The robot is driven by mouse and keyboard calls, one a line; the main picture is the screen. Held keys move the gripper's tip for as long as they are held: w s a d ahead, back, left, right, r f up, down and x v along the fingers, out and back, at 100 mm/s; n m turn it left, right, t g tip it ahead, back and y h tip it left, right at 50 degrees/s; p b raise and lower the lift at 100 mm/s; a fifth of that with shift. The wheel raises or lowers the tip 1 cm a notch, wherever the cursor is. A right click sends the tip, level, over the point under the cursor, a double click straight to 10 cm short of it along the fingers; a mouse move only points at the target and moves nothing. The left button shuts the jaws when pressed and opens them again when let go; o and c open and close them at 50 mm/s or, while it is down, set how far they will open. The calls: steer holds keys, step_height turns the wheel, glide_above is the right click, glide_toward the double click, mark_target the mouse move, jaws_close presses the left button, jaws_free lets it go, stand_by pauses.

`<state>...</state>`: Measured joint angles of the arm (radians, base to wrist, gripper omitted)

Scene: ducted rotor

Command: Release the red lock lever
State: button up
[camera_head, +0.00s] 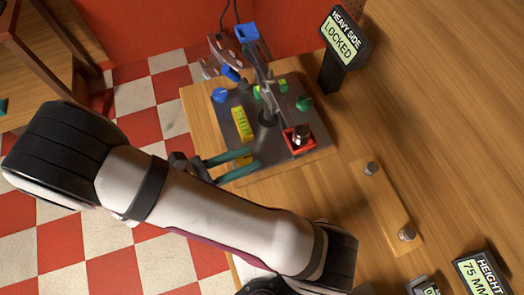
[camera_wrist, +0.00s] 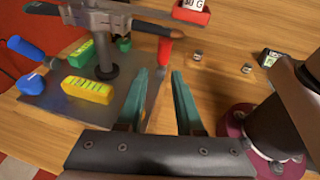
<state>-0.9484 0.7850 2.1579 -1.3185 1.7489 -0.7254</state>
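The red lock lever (camera_wrist: 165,46) appears in the wrist view as an upright red post near the right edge of the dark base plate (camera_wrist: 55,99). My gripper (camera_wrist: 158,78) has two teal fingers, apart with nothing between them. In the wrist view the fingertips lie below the red post in the picture, apart from it. In the head view my gripper (camera_head: 254,158) is over the front edge of the plate (camera_head: 283,96). The sign (camera_head: 344,42) reads HEAVY SIDE LOCKED.
A yellow vial (camera_wrist: 87,90) and a blue knob (camera_wrist: 30,84) sit on the plate. The rotor arm (camera_wrist: 110,18) stands above it. A wooden strip (camera_head: 388,205) with silver weights lies to the right. A height display (camera_head: 482,275) is at the lower right.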

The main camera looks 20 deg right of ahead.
steer(key=a+f+h, duration=0.1)
steer(key=f, duration=0.1)
steer(key=s+a+f+t+h, duration=0.1)
steer(key=a+f+h, duration=0.2)
steer(key=shift+s+a+f, duration=0.1)
steer(key=shift+s+f, duration=0.2)
steer(key=shift+s, duration=0.05)
jaws_close()
steer(key=shift+s+f, duration=0.1)
steer(key=shift+f, duration=0.1)
steer(key=x, duration=1.3)
steer(key=shift+d+r, duration=0.2)
steer(key=shift+d, duration=0.15)
steer(key=shift+r, duration=0.1)
steer(key=shift+d+r+y, duration=0.35)
steer(key=shift+d+r, duration=0.05)
steer(key=shift+d, duration=0.4)
steer(key=shift+d+r+y, duration=0.35)
steer(key=shift+d+r, duration=0.05)
steer(key=shift+d, duration=0.45)
steer(key=shift+d+r, duration=0.1)
steer(key=shift+d, duration=0.65)
